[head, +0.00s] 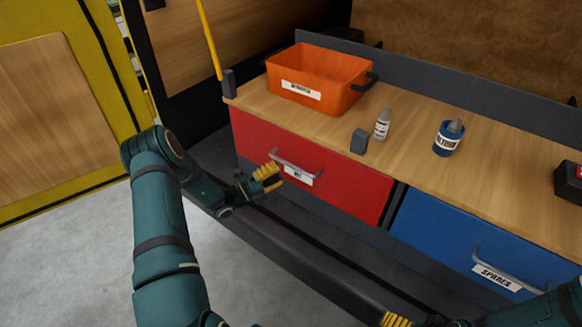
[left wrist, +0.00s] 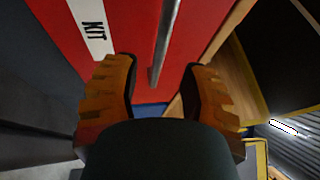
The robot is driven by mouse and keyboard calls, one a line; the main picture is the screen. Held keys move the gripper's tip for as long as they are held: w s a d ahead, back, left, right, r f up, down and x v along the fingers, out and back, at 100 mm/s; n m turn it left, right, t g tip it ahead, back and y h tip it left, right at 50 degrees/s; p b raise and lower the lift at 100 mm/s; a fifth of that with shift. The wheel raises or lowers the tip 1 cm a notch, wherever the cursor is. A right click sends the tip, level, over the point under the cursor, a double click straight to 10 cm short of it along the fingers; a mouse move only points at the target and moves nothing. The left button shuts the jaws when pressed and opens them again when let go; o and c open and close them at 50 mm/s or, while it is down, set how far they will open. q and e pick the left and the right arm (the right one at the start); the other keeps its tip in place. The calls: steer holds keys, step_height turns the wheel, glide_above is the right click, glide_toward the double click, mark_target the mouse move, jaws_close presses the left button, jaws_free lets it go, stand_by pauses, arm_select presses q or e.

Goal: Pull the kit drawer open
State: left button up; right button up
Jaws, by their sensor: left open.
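The kit drawer (head: 340,178) has a red front, flush under the wooden worktop, with a metal bar handle (head: 296,165) and a white label. The label reads KIT in the left wrist view (left wrist: 93,28). My left gripper (head: 269,178) is open just in front of the handle's left end. In the left wrist view the bar handle (left wrist: 166,40) runs between and beyond the two yellow fingers, which stand apart on either side of it. I cannot tell whether they touch it. My right gripper (head: 398,320) shows only its yellow fingers at the bottom edge; its opening is unclear.
A blue drawer (head: 432,228) labelled SPARES is to the right. On the worktop (head: 500,185) stand an orange bin (head: 345,78), a small grey block (head: 359,141), a white bottle (head: 382,124) and a blue container (head: 448,138). A dark ledge (head: 310,262) runs below the drawers.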

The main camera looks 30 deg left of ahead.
mark_target(290, 164)
arm_select(q)
steer(key=shift+x, duration=2.7)
steer(key=shift+c, duration=0.3)
jaws_close()
